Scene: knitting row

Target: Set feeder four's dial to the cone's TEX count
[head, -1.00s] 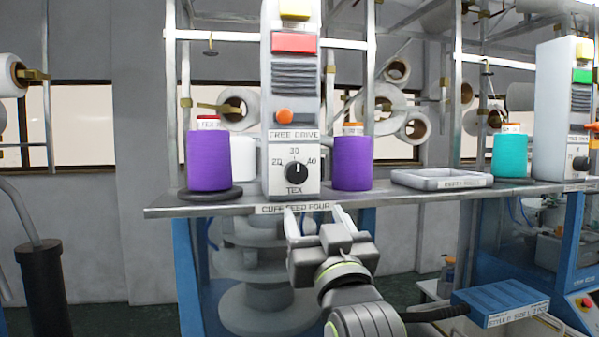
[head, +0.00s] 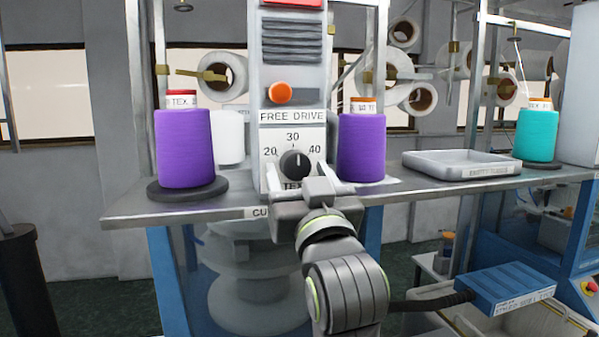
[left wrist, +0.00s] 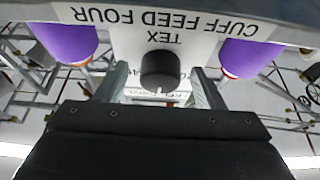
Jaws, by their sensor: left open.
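The feeder's black TEX dial (head: 295,163) is on the white panel, with 20, 30 and 40 around it. Its white mark points roughly up, towards 30. My left gripper (head: 302,178) is open, its fingers just below and either side of the dial. The left wrist view, upside down, shows the dial (left wrist: 160,70) between the spread fingers, with no clear contact. A purple cone (head: 184,150) with a red top stands on a black disc at left; its TEX label is only partly legible. Another purple cone (head: 361,148) with an orange top stands right of the panel, its label too small to read surely.
A shelf edge (head: 180,217) runs below the panel; the wrist view shows its CUFF FEED FOUR plate (left wrist: 160,18). A shallow grey tray (head: 460,165) and a teal cone (head: 535,135) are further right. An orange knob (head: 281,93) sits above the dial.

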